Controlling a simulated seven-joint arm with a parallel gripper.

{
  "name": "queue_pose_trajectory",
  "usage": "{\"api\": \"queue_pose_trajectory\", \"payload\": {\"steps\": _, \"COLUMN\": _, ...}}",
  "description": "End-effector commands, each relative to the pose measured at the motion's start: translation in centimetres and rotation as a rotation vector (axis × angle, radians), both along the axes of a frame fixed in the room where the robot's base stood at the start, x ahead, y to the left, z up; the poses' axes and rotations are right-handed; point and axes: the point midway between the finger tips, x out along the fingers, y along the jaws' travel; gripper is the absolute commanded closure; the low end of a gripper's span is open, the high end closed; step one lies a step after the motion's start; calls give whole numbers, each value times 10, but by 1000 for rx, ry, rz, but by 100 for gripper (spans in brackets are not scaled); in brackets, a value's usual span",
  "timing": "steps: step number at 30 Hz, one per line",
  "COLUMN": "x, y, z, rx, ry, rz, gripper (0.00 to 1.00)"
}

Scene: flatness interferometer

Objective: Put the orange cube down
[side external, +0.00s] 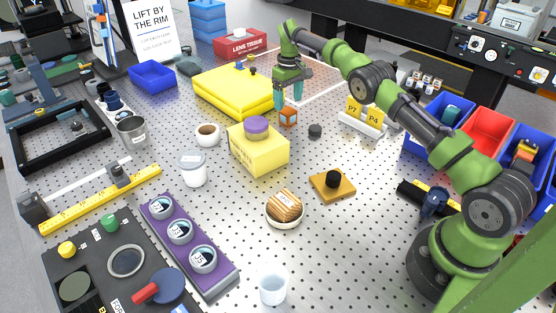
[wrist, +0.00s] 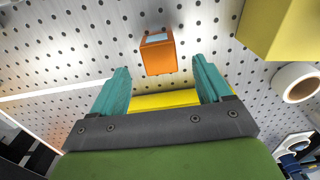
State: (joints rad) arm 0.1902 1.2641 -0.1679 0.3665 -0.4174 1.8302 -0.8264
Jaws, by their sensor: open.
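The orange cube (side external: 288,116) rests on the perforated metal table, beside the yellow case and behind the pale yellow box. It has a light patch on its top. In the wrist view the orange cube (wrist: 159,52) sits beyond the fingertips, between their lines but apart from them. My gripper (side external: 288,102) has teal fingers and is open and empty, close to the cube in the side external view. In the wrist view my gripper (wrist: 160,75) shows its two fingers spread wide with nothing between them.
A yellow case (side external: 232,91) lies left of the cube. A pale yellow box (side external: 258,148) with a purple round item (side external: 257,127) stands in front. A small dark cylinder (side external: 315,131) and the P7 and P4 cards (side external: 364,113) stand to the right. Bare table lies around the cube.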

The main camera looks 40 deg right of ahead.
Motion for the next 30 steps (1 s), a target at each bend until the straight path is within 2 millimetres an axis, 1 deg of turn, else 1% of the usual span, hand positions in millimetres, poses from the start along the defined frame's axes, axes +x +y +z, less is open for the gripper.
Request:
{"api": "queue_pose_trajectory", "payload": {"steps": 5, "x": 0, "y": -1, "z": 14, "rx": -1, "ry": 1, "rz": -1, "gripper": 22}}
{"api": "queue_pose_trajectory", "payload": {"steps": 8, "x": 0, "y": 1, "z": 27, "rx": 1, "ry": -9, "rz": -7, "gripper": 22}}
{"api": "queue_pose_trajectory", "payload": {"steps": 11, "x": -3, "y": 4, "z": 55, "rx": 6, "ry": -36, "rz": -27, "gripper": 22}}
{"api": "queue_pose_trajectory", "payload": {"steps": 14, "x": -11, "y": 13, "z": 97, "rx": 18, "ry": -84, "rz": -59, "gripper": 22}}
{"api": "queue_pose_trajectory", "payload": {"steps": 15, "x": -17, "y": 17, "z": 115, "rx": 26, "ry": -106, "rz": -74, "gripper": 22}}
{"api": "queue_pose_trajectory", "payload": {"steps": 16, "x": -23, "y": 21, "z": 128, "rx": 31, "ry": -122, "rz": -85, "gripper": 22}}
{"api": "queue_pose_trajectory", "payload": {"steps": 18, "x": -38, "y": 32, "z": 156, "rx": 46, "ry": -162, "rz": -108, "gripper": 22}}
{"api": "queue_pose_trajectory", "payload": {"steps": 20, "x": -54, "y": 42, "z": 178, "rx": 62, "ry": -195, "rz": -128, "gripper": 22}}
{"api": "queue_pose_trajectory", "payload": {"steps": 21, "x": -66, "y": 49, "z": 191, "rx": 73, "ry": -218, "rz": -140, "gripper": 22}}
{"api": "queue_pose_trajectory", "payload": {"steps": 23, "x": -86, "y": 61, "z": 208, "rx": 89, "ry": -250, "rz": -157, "gripper": 22}}
{"api": "queue_pose_trajectory", "payload": {"steps": 24, "x": -100, "y": 69, "z": 218, "rx": 101, "ry": -273, "rz": -168, "gripper": 22}}
{"api": "queue_pose_trajectory", "payload": {"steps": 26, "x": -123, "y": 81, "z": 231, "rx": 120, "ry": -305, "rz": -185, "gripper": 22}}
{"api": "queue_pose_trajectory", "payload": {"steps": 27, "x": -140, "y": 89, "z": 237, "rx": 131, "ry": -326, "rz": -195, "gripper": 22}}
{"api": "queue_pose_trajectory", "payload": {"steps": 29, "x": -165, "y": 101, "z": 244, "rx": 150, "ry": -358, "rz": -210, "gripper": 22}}
{"api": "queue_pose_trajectory", "payload": {"steps": 30, "x": -183, "y": 109, "z": 247, "rx": 163, "ry": -379, "rz": -220, "gripper": 22}}
